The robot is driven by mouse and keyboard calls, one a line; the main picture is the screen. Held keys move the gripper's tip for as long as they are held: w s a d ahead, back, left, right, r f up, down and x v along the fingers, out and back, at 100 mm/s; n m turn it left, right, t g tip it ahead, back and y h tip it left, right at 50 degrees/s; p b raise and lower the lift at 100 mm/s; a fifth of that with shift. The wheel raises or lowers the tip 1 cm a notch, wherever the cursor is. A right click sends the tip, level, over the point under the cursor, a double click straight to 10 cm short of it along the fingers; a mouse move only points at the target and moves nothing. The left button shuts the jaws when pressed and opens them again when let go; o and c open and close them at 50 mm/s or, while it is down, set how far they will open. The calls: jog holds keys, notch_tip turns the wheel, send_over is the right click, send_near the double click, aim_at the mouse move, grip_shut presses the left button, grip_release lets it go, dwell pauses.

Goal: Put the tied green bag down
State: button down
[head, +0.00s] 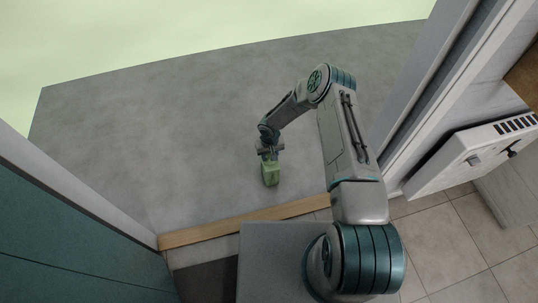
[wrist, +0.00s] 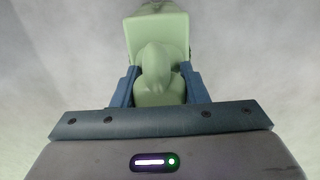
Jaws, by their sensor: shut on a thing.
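The tied green bag (head: 270,174) is below my gripper in the head view, over the grey floor beyond the wooden threshold. In the wrist view the bag (wrist: 158,38) fills the upper middle, with its rounded knot between my fingers. My gripper (head: 268,156) points down and is shut on the bag; its blue-grey fingers also show in the wrist view (wrist: 158,88), one on each side. I cannot tell whether the bag's underside touches the floor.
The grey floor (head: 170,110) around the bag is bare. A wooden threshold strip (head: 240,222) runs in front of it. A teal panel (head: 70,235) stands at the left. A white box with vents (head: 470,155) and a door frame stand at the right.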

jog(key=shift+f+b, duration=0.25)
jog(key=shift+b, duration=0.05)
jog(key=c, duration=0.8)
grip_release()
jog(key=shift+c, duration=0.2)
jog(key=shift+r, duration=0.1)
